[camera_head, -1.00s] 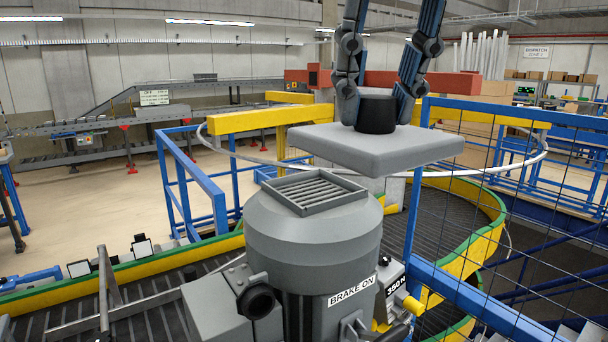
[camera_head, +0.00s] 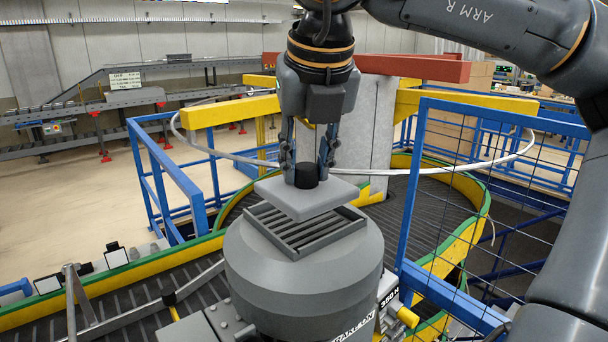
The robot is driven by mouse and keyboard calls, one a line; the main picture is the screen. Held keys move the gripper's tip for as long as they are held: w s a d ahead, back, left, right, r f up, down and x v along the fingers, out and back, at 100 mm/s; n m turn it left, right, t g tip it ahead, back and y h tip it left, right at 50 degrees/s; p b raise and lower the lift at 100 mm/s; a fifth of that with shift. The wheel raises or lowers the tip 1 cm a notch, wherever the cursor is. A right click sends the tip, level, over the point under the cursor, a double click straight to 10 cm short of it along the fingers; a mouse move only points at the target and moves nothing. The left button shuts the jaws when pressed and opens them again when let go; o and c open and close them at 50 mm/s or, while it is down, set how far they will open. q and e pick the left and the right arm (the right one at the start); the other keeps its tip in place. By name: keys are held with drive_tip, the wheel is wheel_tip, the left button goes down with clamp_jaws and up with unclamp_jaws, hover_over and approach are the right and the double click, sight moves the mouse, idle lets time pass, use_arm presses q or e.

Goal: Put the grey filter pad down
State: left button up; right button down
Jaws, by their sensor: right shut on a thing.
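The grey filter pad (camera_head: 290,199) is a flat, light grey square slab with a black knob (camera_head: 306,174) on top. My right gripper (camera_head: 306,170), pointing down, is shut on the black knob. The pad hangs just above the slatted vent frame (camera_head: 338,230) on top of the grey motor housing (camera_head: 303,282), and covers its far left part. It is slightly off the frame's middle, and I cannot tell whether any edge touches. My left gripper is not in view.
Blue railing with black mesh (camera_head: 480,235) stands close on the right. A yellow and green edged spiral conveyor (camera_head: 440,200) curves behind the motor. A yellow beam (camera_head: 230,110) and a red beam (camera_head: 415,68) lie beyond. Open floor (camera_head: 70,205) is at the left.

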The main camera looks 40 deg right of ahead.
sight(305, 192)
drive_tip(key=shift+w+f, duration=0.1)
drive_tip(key=shift+f, duration=0.25)
drive_tip(key=f, duration=0.1)
drive_tip(key=f+p, duration=0.1)
drive_tip(key=f, duration=0.1)
drive_tip(key=shift+w+d+f, duration=0.1)
drive_tip(key=shift+w+f, duration=0.05)
drive_tip(key=shift+w, duration=0.05)
drive_tip(key=shift+w+d+f, duration=0.15)
drive_tip(key=shift+f, duration=0.2)
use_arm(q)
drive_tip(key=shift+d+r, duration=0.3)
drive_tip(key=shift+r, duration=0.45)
use_arm(e)
drive_tip(key=shift+s, duration=0.2)
drive_tip(key=c, duration=1.3)
unclamp_jaws()
drive_tip(key=shift+a, duration=0.2)
drive_tip(key=o, duration=0.3)
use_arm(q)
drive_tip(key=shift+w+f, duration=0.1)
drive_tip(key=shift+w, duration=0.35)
use_arm(e)
drive_tip(key=shift+w+d, duration=0.1)
drive_tip(key=shift+d, duration=0.05)
